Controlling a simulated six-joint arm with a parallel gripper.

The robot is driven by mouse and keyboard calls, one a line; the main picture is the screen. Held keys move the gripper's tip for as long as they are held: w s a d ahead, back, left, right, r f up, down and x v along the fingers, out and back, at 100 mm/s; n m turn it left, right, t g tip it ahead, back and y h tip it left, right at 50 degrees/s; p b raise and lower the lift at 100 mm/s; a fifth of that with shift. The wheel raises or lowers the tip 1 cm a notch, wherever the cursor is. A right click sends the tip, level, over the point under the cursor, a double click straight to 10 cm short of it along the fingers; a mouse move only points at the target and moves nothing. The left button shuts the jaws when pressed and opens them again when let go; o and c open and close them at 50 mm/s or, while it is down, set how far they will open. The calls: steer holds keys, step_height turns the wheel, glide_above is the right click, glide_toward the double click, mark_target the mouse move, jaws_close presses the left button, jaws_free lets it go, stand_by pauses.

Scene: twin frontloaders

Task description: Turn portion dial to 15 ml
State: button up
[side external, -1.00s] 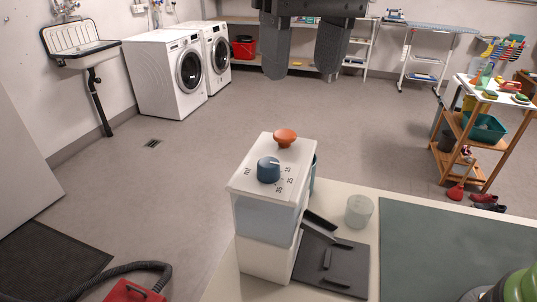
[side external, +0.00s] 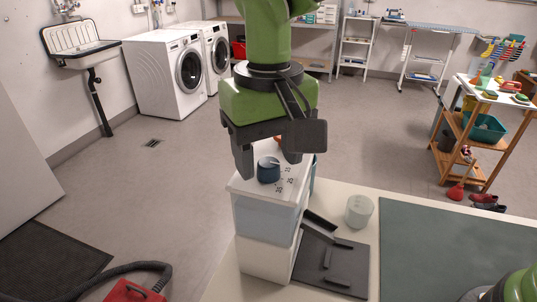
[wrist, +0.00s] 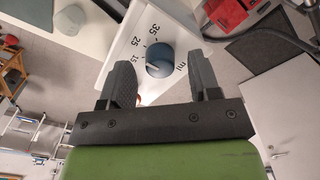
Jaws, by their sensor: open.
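The portion dial is a blue round knob (side external: 268,171) on the sloped white top of a dispenser (side external: 262,261), with 15, 25 and 35 marks beside it. Its light pointer line faces up and right in the side view; I cannot tell exactly which mark it meets. My gripper (side external: 270,164) is above the dispenser top, pointing down, open and empty. In the wrist view the dial (wrist: 160,58) lies between the two fingertips (wrist: 160,68), with gaps on both sides. I cannot tell how far the tips are above the top. The orange knob behind the dial is mostly hidden.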

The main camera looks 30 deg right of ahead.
steer(key=shift+f, duration=0.4)
steer(key=c, duration=0.9)
steer(key=n, duration=0.4)
steer(key=shift+n, duration=2.4)
steer(key=shift+r, duration=0.1)
